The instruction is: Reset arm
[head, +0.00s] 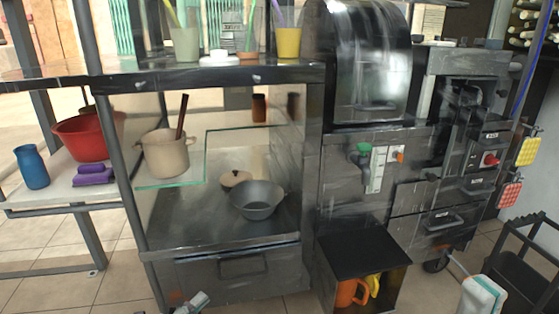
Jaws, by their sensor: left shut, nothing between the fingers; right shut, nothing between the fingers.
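My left gripper (190,301) shows only in part at the bottom edge, left of centre, in front of the steel cart's lower drawer. It is shut and empty. My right gripper (460,268) is low on the right, at the end of a white part of my arm with a teal stripe. It is shut and holds nothing; its fingers are small and hard to make out. Neither gripper visibly touches anything. Most of both arms is outside the picture.
The steel sugarcane press (365,75) stands ahead. A grey bowl (258,203) and a beige pot (167,158) are on its left shelves. An open box (390,284) with orange and yellow mugs is low at centre right. A dark cart (525,262) stands at right.

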